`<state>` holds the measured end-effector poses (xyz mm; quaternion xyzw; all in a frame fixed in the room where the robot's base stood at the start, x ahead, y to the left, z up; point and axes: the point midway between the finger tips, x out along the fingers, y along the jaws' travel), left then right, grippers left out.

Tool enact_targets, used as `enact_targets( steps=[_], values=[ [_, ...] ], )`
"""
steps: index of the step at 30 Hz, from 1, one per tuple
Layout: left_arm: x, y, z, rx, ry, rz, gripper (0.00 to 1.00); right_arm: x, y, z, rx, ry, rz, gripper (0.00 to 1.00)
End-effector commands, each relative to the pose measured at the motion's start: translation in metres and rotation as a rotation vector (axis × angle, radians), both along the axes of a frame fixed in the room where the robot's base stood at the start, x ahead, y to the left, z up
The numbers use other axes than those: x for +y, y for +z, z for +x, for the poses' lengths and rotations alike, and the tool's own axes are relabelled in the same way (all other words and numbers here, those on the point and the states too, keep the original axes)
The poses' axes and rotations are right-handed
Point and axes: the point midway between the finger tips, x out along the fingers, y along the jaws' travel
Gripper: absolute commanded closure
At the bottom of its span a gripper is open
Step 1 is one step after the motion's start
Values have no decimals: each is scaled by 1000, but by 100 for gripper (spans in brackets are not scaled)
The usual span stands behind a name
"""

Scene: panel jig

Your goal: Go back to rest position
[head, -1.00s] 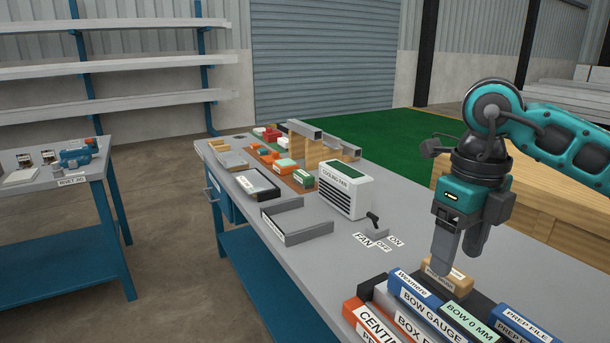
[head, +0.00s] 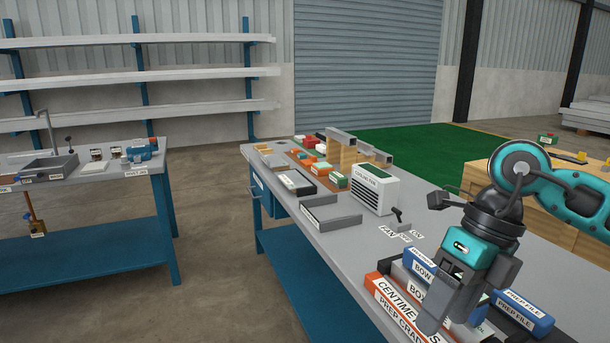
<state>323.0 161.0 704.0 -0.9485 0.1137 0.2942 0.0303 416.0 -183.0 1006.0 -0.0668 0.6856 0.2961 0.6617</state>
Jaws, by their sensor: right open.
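My right gripper (head: 445,312) hangs at the lower right, its fingers pointing down and to the left in front of the labelled boxes. It is open and I see nothing held in it. Its fingers cover part of the box labels behind them; whether they touch a box I cannot tell. My left gripper is not in view.
The bench (head: 345,245) holds an orange-red box (head: 390,308), a blue box (head: 525,312), a white cooling fan (head: 375,190), a fan switch (head: 398,216) and a grey tray (head: 330,215). A second table (head: 110,172) stands left. Floor (head: 220,250) between them is clear.

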Motion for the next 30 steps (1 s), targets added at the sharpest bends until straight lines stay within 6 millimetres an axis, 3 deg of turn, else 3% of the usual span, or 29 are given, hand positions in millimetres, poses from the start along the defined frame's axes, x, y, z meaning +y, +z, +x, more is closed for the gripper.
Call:
enact_targets(
  steps=[5, 9, 12, 15, 19, 23, 26, 30],
  values=[
    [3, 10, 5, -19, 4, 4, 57, 77, -12, -26, 130, 58, 356, 34],
    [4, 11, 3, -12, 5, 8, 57, 134, -1, -46, 258, 24, 703, 34],
    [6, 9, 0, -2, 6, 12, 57, 163, 15, -51, 350, -62, 950, 34],
    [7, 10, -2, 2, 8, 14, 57, 179, 31, -46, 443, -194, 1180, 34],
    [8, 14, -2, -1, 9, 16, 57, 181, 43, -27, 559, -439, 1445, 34],
    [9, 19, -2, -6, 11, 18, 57, 165, 34, 0, 664, -761, 1651, 34],
    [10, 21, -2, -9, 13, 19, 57, 143, 8, 20, 735, -1056, 1757, 34],
    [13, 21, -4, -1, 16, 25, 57, 102, -55, 32, 823, -1525, 1809, 34]
  ],
)
